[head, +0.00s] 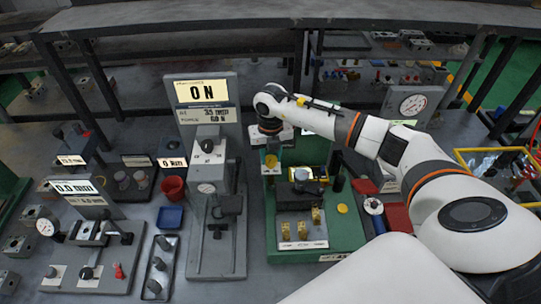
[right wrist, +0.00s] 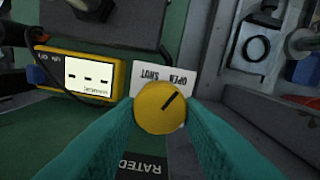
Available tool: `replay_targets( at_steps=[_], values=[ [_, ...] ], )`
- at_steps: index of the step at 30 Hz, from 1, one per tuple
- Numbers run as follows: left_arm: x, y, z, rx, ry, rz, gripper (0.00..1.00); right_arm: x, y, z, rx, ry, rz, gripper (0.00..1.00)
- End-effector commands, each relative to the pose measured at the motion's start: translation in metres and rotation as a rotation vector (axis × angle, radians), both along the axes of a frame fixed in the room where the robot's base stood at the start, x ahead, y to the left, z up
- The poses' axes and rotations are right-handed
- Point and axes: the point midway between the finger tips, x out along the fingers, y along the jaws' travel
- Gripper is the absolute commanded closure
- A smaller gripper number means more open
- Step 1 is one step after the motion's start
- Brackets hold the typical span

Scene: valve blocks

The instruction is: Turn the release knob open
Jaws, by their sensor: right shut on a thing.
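The release knob (right wrist: 160,108) is a round yellow knob with a dark pointer line. In the right wrist view the line slants toward the upper right. A white label (right wrist: 172,82) beside it reads OPEN and SHUT, upside down there. My right gripper (right wrist: 160,116) is shut on the knob, its teal fingers at both sides. In the head view my right gripper (head: 271,158) points down over the back left of the green block (head: 335,228), with the yellow knob just visible below it. My left gripper is not in view.
A yellow meter (right wrist: 80,74) showing dashes stands close to the knob. A grey press (head: 214,225) with a tall display reading 0 N (head: 204,92) stands left of the green block. A red cup (head: 173,188) and blue tray (head: 170,217) lie further left.

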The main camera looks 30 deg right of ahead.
Motion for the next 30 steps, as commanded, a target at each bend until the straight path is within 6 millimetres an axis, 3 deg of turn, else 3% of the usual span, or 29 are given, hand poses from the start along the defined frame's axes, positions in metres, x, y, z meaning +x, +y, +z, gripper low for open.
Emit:
replay_targets(
  at_steps=[9, 24, 25, 28, 30],
  values=[
    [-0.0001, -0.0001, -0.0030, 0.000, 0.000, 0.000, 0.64, 0.0004, -0.0008, 0.0012, 0.000, -0.002, -0.121, 0.89],
    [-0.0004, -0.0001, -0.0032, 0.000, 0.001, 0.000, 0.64, 0.0007, -0.0011, 0.0016, 0.000, -0.003, -0.141, 0.89],
    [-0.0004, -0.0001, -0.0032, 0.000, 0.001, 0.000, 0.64, 0.0007, -0.0011, 0.0016, 0.000, -0.003, -0.141, 0.61],
    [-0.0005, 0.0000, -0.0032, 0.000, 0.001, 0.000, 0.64, 0.0004, -0.0011, 0.0013, 0.000, -0.003, -0.140, 0.45],
    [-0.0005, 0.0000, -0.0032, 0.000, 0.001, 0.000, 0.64, 0.0004, -0.0010, 0.0010, -0.001, -0.002, -0.140, 0.45]
  ],
)
